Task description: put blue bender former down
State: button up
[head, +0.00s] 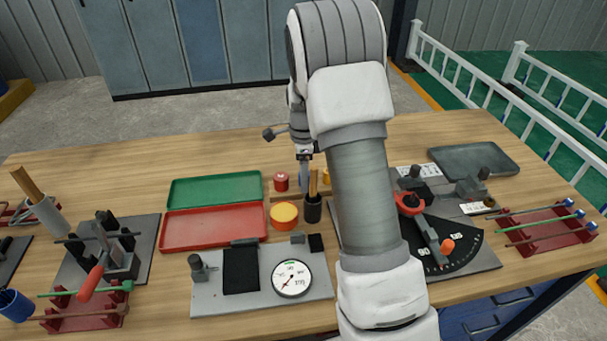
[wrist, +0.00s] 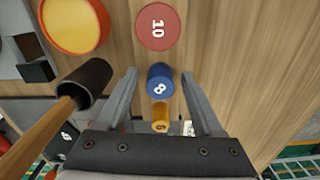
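The blue bender former (wrist: 160,79), marked 8, shows in the wrist view between the two fingers of my gripper (wrist: 159,73). The fingers are apart, with a visible gap on each side of the blue former. It stands in a row between a larger red former (wrist: 158,26), marked 10, and a smaller yellow former (wrist: 160,117). In the head view my gripper (head: 305,178) is low over the bench, just right of the red former (head: 281,182). The blue former is hidden there by my gripper and arm.
A black cup (head: 313,210) with a wooden handle stands close in front of my gripper. An orange-yellow round tin (head: 284,215) is beside it. Green (head: 215,188) and red (head: 202,229) trays lie left. A bending plate (head: 480,258) lies right.

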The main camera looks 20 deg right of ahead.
notch_tip(320, 180, up, 12)
jog(key=r+p, duration=0.1)
jog(key=p, duration=0.1)
jog(key=s+a+r+n+t, duration=0.1)
jog(key=s+a+r+n, duration=0.2)
jog(key=s+r+n, duration=0.3)
jog(key=s+a+r+n+t, duration=0.2)
jog(key=s+n, duration=0.5)
jog(key=s, duration=0.4)
jog(key=s+a+r+n+t, duration=0.2)
jog(key=s+a+n, duration=0.2)
jog(key=s+n, duration=0.4)
jog(key=shift+s+a+n+t+b, duration=0.25)
jog(key=shift+s+n+t+b, duration=0.05)
jog(key=shift+s, duration=1.5)
jog(key=shift+s, duration=0.1)
